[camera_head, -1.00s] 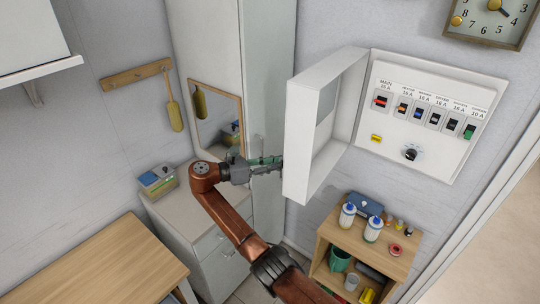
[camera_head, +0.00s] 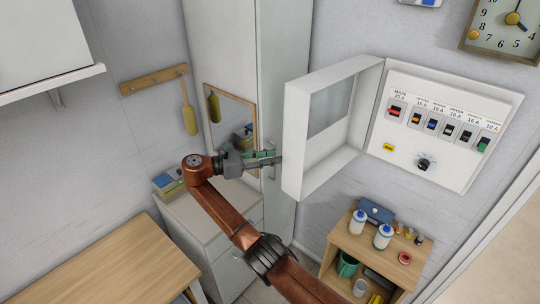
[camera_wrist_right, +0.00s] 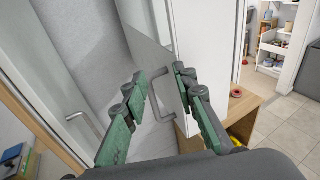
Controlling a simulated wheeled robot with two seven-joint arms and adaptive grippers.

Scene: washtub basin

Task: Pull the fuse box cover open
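The white fuse box cover (camera_head: 296,140) stands swung wide open on the left side of the fuse box (camera_head: 409,158) in the head view. Its hollow inner side faces the switches. My right gripper (camera_head: 274,158) is at the cover's outer left face, its fingertips close to it; contact cannot be told. In the right wrist view my right gripper (camera_wrist_right: 162,77) has its green-backed fingers apart, with a metal handle (camera_wrist_right: 158,98) seen between them. The fingers do not look clamped on it. My left gripper is not in view.
A tall pale cabinet (camera_head: 290,60) stands behind my right gripper. A wooden shelf (camera_head: 345,240) with bottles stands below the fuse box. A drawer unit (camera_head: 200,225) and a wooden table (camera_head: 115,265) are to the left.

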